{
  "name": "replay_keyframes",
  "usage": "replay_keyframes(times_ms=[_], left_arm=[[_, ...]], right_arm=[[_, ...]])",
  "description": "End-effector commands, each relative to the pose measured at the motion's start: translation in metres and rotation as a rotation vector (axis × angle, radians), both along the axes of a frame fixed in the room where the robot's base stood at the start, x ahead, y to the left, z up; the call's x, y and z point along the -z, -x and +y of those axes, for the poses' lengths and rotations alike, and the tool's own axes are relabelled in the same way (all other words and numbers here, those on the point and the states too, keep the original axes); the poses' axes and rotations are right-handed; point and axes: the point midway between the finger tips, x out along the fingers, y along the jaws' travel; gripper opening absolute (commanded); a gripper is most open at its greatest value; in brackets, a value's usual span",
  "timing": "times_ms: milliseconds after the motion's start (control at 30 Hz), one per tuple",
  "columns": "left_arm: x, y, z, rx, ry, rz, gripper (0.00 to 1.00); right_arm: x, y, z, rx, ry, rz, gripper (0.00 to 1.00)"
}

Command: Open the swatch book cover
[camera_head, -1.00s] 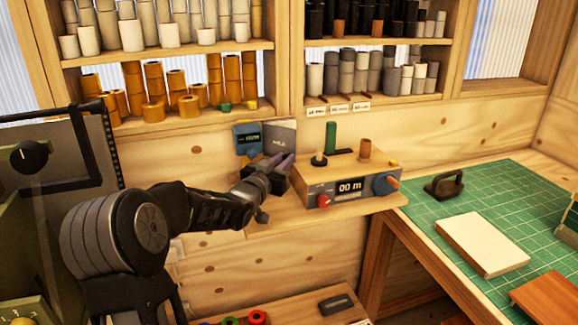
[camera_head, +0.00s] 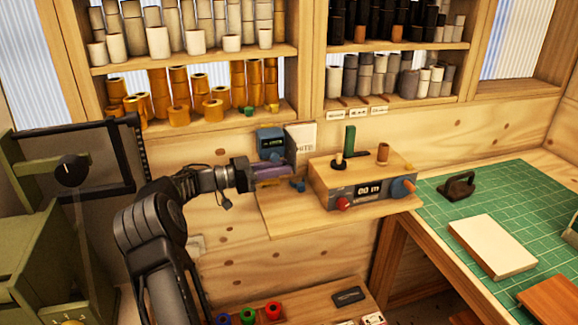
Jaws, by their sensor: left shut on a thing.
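A small upright panel, which looks like the swatch book (camera_head: 303,137), stands at the back of the wooden ledge. Its face is pale and bears lettering that seems to read "WHITE". My left gripper (camera_head: 274,172) is just in front and to the left of it, below a blue device. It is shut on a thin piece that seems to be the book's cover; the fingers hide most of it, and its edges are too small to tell. My right gripper is not in view.
The blue device (camera_head: 270,142) stands close behind my left gripper. A wooden box with a display (camera_head: 362,182) is to the right on the ledge (camera_head: 285,220). A green mat (camera_head: 440,210) on the right bench bears a cream block (camera_head: 490,246). Shelves of rolls are behind.

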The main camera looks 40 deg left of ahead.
Motion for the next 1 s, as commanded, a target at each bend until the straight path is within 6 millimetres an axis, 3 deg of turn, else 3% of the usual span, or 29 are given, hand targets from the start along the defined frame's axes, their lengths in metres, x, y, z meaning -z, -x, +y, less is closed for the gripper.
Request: replay_keyframes(times_ms=[667, 700, 1000], left_arm=[[-0.0036, 0.0071, 0.0085, 0.066, -0.002, -0.007, 0.0], [-0.0037, 0.007, 0.0085, 0.066, -0.002, -0.007, 0.2], [-0.002, 0.0073, 0.0082, 0.066, -0.001, -0.004, 0.41]], right_arm=[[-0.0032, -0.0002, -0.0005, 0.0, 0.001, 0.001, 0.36], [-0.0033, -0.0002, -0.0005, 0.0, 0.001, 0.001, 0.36], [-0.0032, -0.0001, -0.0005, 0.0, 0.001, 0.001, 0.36]])
